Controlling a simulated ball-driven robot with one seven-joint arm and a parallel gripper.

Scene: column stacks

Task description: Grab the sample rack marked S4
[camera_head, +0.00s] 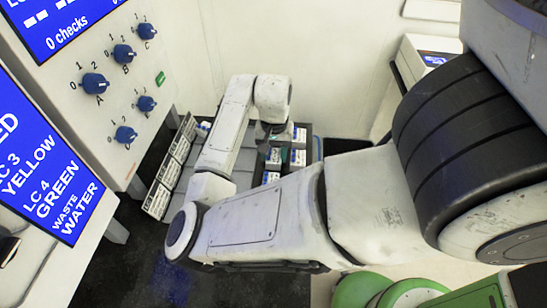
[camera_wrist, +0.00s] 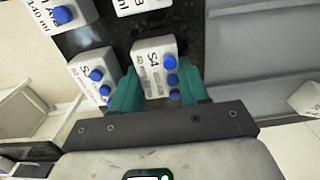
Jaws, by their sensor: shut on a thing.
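The sample rack marked S4 (camera_wrist: 150,60) is a white block with black print and several blue caps. In the wrist view it sits between the teal fingers of my gripper (camera_wrist: 158,75), which are shut on its sides. In the head view my arm reaches over a group of white racks, and my gripper is mostly hidden behind the wrist. I cannot pick out S4 there.
A similar white rack (camera_wrist: 92,75) stands just left of the left finger. Another rack (camera_wrist: 62,14) is at the upper left. A grey panelled surface (camera_wrist: 255,45) lies to the right. In the head view, a panel with blue knobs (camera_head: 95,84) stands at the left.

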